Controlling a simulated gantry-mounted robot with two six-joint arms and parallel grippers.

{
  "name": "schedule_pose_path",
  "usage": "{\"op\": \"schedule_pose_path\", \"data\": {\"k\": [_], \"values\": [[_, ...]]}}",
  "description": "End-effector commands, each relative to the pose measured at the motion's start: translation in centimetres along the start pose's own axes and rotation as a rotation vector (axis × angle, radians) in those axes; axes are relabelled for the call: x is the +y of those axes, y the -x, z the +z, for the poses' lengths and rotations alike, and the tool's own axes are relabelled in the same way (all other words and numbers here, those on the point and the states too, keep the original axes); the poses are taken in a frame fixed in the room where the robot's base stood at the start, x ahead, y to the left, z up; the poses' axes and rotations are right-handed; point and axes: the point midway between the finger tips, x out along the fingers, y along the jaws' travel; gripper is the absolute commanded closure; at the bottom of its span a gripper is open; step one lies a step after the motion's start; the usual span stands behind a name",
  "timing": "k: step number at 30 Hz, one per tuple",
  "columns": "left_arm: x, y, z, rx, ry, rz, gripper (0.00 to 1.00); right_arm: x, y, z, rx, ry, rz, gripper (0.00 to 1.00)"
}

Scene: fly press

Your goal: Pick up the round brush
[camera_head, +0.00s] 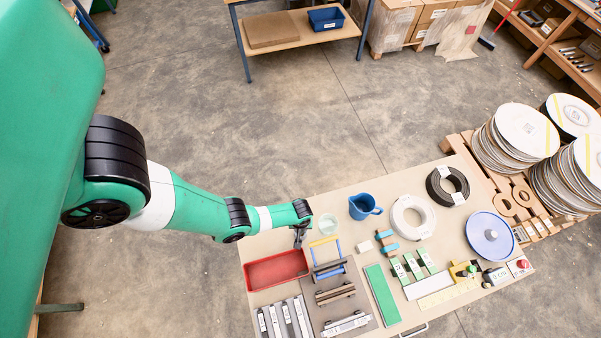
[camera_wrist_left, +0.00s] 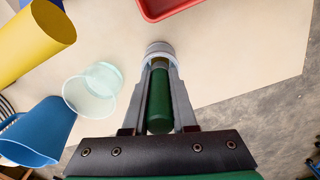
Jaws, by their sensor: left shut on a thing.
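My left gripper (camera_wrist_left: 160,62) is shut on a round brush (camera_wrist_left: 159,100), which shows as a green cylinder between the fingers with a pale round band at its far end. The bristles cannot be made out. In the head view my left gripper (camera_head: 299,239) is over the table's left part, between the red tray and a clear glass; the brush is too small or hidden there to tell. Whether it touches the table is unclear. My right gripper is in neither view.
The red tray (camera_head: 276,269) lies just in front of the gripper. The clear glass (camera_head: 327,223) and a blue jug (camera_head: 362,207) stand to its right.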

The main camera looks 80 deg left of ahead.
Motion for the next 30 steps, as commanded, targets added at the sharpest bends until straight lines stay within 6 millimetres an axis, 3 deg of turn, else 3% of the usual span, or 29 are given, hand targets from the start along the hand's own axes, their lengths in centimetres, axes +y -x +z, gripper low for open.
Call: {"op": "schedule_pose_path", "data": {"k": [5, 19, 26, 30], "values": [[0.0, 1.1, 0.0, 0.000, 0.000, 0.000, 1.00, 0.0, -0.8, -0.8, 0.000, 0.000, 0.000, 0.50], [0.0, 8.0, 0.0, 0.000, 0.000, 0.000, 1.00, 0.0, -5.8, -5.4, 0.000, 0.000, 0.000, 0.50], [-5.3, 6.9, 1.8, -0.001, 0.002, -0.002, 1.00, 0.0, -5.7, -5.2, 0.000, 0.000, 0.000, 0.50], [-9.5, 6.8, 3.1, -0.002, 0.005, -0.003, 1.00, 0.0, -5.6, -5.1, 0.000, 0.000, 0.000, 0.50]]}}
